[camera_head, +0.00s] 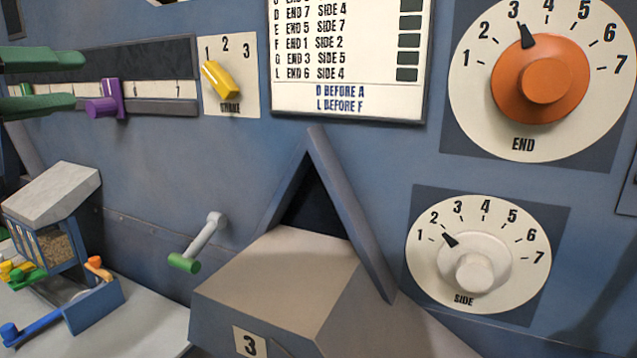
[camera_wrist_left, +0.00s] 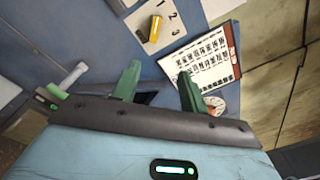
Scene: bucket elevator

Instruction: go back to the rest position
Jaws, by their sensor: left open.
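My left gripper (camera_head: 82,80) reaches in from the left edge in the head view. Its two green fingers are apart with nothing between them, and they show in front of the slider panel. In the left wrist view the same gripper (camera_wrist_left: 158,72) has its green fingers spread and empty, pointing towards the blue wall with the list board (camera_wrist_left: 205,62). My right gripper is in neither view.
The purple slider (camera_head: 105,103) and yellow knob (camera_head: 220,80) are near the gripper. The orange END dial (camera_head: 545,80) points near 3; the white SIDE dial (camera_head: 475,272) points near 2. A green-handled crank (camera_head: 200,245) and a peaked housing (camera_head: 280,275) protrude below.

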